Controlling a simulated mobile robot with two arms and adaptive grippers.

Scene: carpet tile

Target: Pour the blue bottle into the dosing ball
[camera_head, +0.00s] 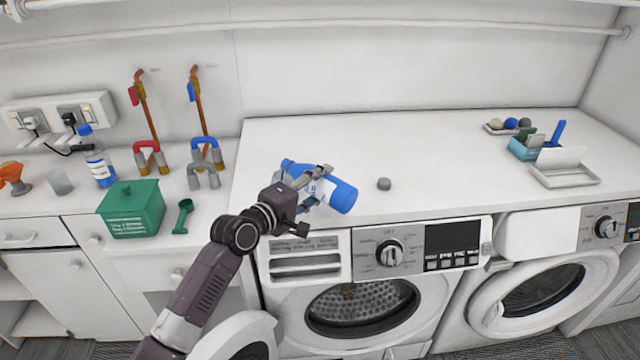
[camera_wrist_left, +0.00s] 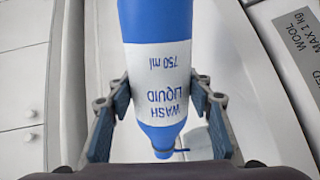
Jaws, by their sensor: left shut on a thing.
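The blue bottle (camera_head: 343,196), with a white label reading "WASH LIQUID 750 ml", is held by my left gripper (camera_head: 314,186) above the white counter over the left washer. It is tipped far over, its wide end toward the lower right in the head view. In the left wrist view the bottle (camera_wrist_left: 157,25) sits between the two fingers (camera_wrist_left: 160,98), which press on the label's sides; its narrow end points down in that picture. A small grey round object (camera_head: 384,184) stands on the counter to the right of the bottle; I cannot tell whether it is the dosing ball.
The counter's middle is mostly clear.

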